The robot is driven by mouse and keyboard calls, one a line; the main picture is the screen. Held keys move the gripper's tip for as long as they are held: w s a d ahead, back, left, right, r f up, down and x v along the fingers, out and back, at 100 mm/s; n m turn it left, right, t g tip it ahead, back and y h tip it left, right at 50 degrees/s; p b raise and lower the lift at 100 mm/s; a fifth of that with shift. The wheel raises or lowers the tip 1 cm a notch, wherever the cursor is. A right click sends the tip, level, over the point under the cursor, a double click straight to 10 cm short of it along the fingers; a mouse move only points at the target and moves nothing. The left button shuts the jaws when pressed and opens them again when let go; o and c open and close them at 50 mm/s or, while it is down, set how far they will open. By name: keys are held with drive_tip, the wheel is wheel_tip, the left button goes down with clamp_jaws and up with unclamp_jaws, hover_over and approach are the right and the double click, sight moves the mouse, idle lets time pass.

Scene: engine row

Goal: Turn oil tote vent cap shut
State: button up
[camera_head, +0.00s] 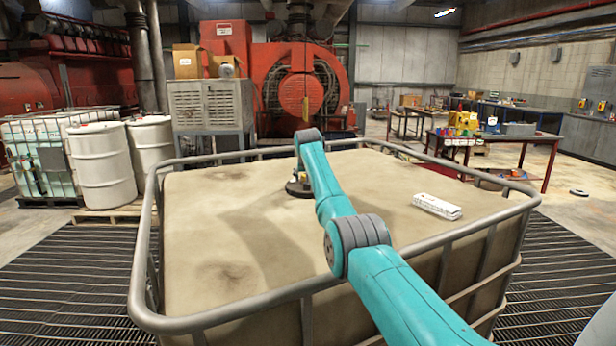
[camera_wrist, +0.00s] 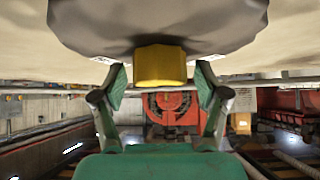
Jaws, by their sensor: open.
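The oil tote (camera_head: 230,215) is a large beige block inside a grey tubular cage. A dark round lid (camera_head: 297,190) shows on its top, partly behind my arm. The wrist view appears upside down. There the grey lid (camera_wrist: 155,22) fills the top, and the yellow vent cap (camera_wrist: 160,65) projects from its middle. My gripper (camera_wrist: 160,78) is open, with one green-padded finger on each side of the cap. A gap shows between each pad and the cap.
A white packet (camera_head: 437,206) lies on the tote top at right. The cage's top rail (camera_head: 235,312) runs around the tote's edge. White drums (camera_head: 103,165) stand at left and a red workbench (camera_head: 490,150) at right. The tote's left top is clear.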

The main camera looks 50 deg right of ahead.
drive_tip(key=c, duration=1.2)
drive_tip(key=shift+m+g+h, duration=0.4)
drive_tip(key=shift+m+g, duration=0.1)
drive_tip(key=shift+m, duration=0.3)
drive_tip(key=o, duration=1.2)
